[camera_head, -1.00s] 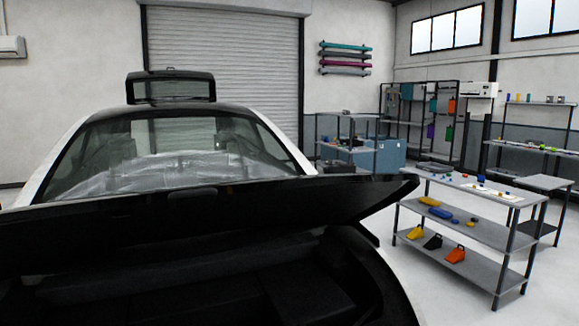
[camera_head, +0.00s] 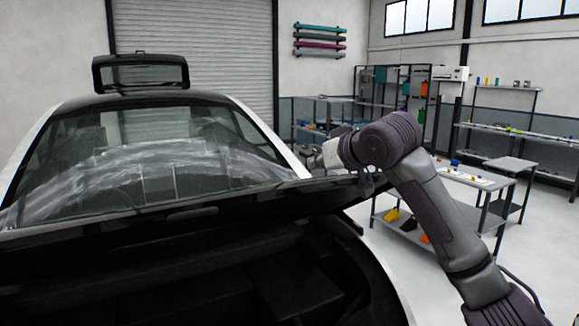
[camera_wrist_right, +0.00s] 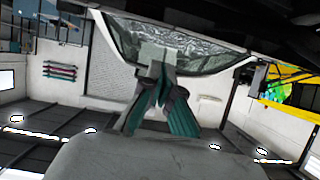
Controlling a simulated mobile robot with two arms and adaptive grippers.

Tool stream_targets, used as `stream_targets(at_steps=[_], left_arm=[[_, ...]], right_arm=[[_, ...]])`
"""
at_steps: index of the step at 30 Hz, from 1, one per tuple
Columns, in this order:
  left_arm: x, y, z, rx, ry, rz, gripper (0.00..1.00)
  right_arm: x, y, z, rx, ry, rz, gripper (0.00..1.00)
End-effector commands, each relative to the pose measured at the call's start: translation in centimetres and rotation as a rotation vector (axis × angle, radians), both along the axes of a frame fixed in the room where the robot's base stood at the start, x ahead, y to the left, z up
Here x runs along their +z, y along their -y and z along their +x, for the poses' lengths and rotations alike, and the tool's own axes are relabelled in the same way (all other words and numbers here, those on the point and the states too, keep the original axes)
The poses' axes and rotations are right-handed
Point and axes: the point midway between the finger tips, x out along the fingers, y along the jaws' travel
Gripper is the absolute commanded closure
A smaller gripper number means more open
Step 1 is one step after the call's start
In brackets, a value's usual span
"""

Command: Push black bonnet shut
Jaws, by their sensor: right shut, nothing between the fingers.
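The black bonnet (camera_head: 190,222) is raised over the open front bay (camera_head: 200,280) of the car. Its dark edge runs across the head view, below the windshield (camera_head: 150,170). My right gripper (camera_head: 318,160) is at the right part of the bonnet, near its upper side. Its fingers are small and partly hidden in the head view. In the wrist view the right gripper (camera_wrist_right: 160,85) is shut and empty, with teal pads, pointing towards the windshield. The bonnet shows dark along the top of that view. I cannot tell whether the fingers touch it. My left gripper is not in view.
A grey shelf table (camera_head: 470,180) with small items stands to the right, partly behind my right arm. Shelving (camera_head: 395,90) and a roller door (camera_head: 200,45) are at the back. Pale floor (camera_head: 540,240) is free at the right.

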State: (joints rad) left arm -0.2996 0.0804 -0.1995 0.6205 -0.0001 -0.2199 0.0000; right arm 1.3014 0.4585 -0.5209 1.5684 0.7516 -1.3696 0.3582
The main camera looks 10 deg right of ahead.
Motion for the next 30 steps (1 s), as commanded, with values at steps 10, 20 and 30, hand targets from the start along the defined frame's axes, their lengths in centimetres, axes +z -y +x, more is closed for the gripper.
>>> stream_targets(at_steps=[10,20,30], left_arm=[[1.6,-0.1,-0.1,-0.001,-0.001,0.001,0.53],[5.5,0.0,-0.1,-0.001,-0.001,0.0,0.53],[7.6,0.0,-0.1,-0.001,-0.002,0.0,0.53]], right_arm=[[3.3,-0.9,0.1,0.011,0.027,-0.013,1.0],[0.8,-2.9,6.3,0.01,0.026,-0.01,1.0],[-3.5,-3.0,6.6,0.009,0.03,-0.012,1.0]])
